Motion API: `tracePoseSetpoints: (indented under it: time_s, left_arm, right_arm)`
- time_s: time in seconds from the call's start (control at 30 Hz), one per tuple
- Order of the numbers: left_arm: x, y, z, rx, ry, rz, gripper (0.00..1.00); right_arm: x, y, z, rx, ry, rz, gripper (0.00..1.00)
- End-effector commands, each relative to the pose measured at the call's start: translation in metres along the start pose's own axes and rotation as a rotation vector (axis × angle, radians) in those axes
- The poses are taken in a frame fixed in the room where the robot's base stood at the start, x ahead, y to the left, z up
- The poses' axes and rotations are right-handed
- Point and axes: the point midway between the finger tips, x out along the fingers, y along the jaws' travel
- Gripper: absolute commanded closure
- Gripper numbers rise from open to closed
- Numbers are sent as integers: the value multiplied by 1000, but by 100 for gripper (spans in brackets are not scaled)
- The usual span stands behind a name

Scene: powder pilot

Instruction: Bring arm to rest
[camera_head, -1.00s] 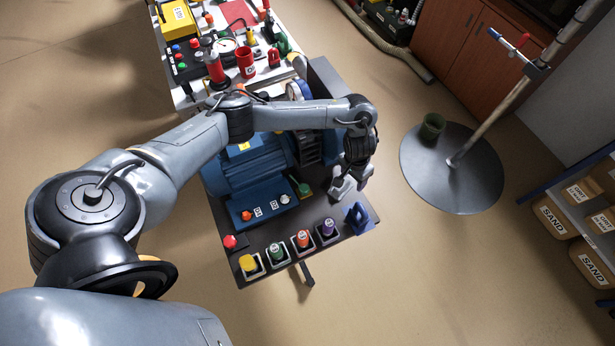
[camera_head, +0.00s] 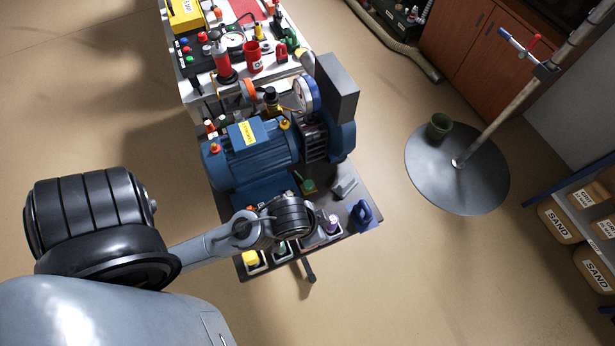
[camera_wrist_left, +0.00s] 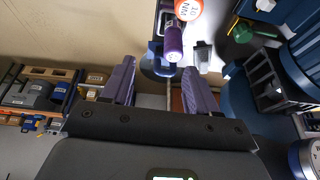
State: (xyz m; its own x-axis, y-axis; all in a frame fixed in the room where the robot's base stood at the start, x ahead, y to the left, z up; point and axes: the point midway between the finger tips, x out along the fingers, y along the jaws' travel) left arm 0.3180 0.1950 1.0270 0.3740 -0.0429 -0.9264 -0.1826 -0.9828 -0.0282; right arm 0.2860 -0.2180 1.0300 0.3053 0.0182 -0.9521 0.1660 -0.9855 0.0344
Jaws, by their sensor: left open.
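My left arm (camera_head: 205,246) comes in from the left in the head view, and its black wrist joint (camera_head: 293,215) is over the front of the machine bench (camera_head: 366,186). The fingers are not visible in the head view. In the left wrist view my left gripper (camera_wrist_left: 158,88) is open, with its two purple ridged fingers spread and nothing between them. My right gripper is not in view.
A blue motor (camera_head: 250,155) stands on the bench, with small bottles along the front edge and a blue bracket (camera_head: 364,213) at the right corner. A cluttered white table (camera_head: 205,95) is behind. A round stand base (camera_head: 470,180) is on the right. The floor in front is clear.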

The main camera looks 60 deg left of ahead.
Motion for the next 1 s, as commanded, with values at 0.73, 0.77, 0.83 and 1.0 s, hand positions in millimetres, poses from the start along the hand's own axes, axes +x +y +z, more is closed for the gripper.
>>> tracePoseSetpoints:
  time_s: [0.73, 0.77, 0.83, 1.0]
  left_arm:
    - [-32, -18, 26, -15, -77, -11, 41]
    - [-36, -18, 24, -15, -77, -11, 41]
    - [-50, -18, 19, -15, -77, -11, 41]
    - [-92, -19, 2, -15, -77, -11, 41]
  right_arm:
    - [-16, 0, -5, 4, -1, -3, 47]
    - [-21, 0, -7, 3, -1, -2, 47]
    - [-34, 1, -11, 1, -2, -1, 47]
    - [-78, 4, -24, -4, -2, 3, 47]
